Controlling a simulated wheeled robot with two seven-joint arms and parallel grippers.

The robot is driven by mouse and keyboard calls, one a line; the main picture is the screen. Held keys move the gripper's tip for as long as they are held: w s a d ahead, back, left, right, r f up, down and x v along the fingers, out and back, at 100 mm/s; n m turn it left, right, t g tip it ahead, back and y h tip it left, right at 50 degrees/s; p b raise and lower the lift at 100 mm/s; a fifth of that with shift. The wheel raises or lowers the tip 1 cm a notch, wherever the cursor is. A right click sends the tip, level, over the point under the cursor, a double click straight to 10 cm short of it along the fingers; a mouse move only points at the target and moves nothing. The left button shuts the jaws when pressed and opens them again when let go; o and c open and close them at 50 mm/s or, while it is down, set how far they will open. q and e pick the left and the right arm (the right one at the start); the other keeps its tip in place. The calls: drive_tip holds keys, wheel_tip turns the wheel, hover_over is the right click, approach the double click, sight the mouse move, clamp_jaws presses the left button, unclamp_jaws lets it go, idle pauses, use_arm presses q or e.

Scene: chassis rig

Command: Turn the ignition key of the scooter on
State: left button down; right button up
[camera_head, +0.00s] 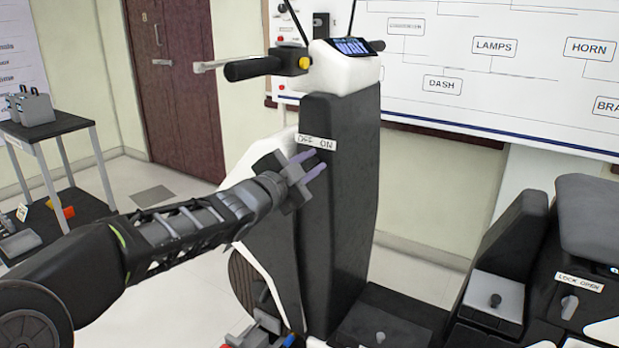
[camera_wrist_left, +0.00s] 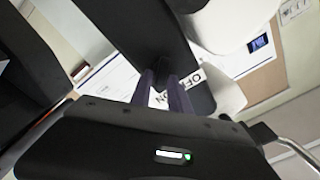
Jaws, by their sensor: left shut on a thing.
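The scooter (camera_head: 345,200) stands upright with its dark front panel facing me. A white "OFF ON" label (camera_head: 317,141) is on the panel, and it also shows tilted in the left wrist view (camera_wrist_left: 187,84). My left gripper (camera_head: 316,162) reaches in from the left, with its purple-grey fingertips against the panel just below the label. In the left wrist view its fingers (camera_wrist_left: 167,88) are close together at the panel, shut on the ignition key. The key is mostly hidden by the fingers, so its angle cannot be told. My right gripper is in neither view.
The handlebar grip (camera_head: 252,69) and display (camera_head: 352,46) are above my left gripper. A "LOCK OPEN" label with a grey key-like knob (camera_head: 569,307) is at the lower right. A table with a grey device (camera_head: 30,106) stands far left. A whiteboard (camera_head: 480,75) hangs behind.

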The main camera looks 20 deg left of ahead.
use_arm(q)
drive_tip(key=shift+d+f+m+b, duration=0.1)
drive_tip(key=shift+f+m+b, duration=0.15)
drive_tip(key=shift+m+b, duration=0.8)
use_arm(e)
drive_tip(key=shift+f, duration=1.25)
use_arm(q)
drive_tip(key=shift+m, duration=0.25)
drive_tip(key=c, duration=1.4)
unclamp_jaws()
drive_tip(key=shift+c, duration=0.2)
drive_tip(key=shift+s+r, duration=0.1)
drive_tip(key=s+a+p, duration=0.1)
drive_tip(key=s, duration=0.6)
drive_tip(key=shift+s, duration=0.3)
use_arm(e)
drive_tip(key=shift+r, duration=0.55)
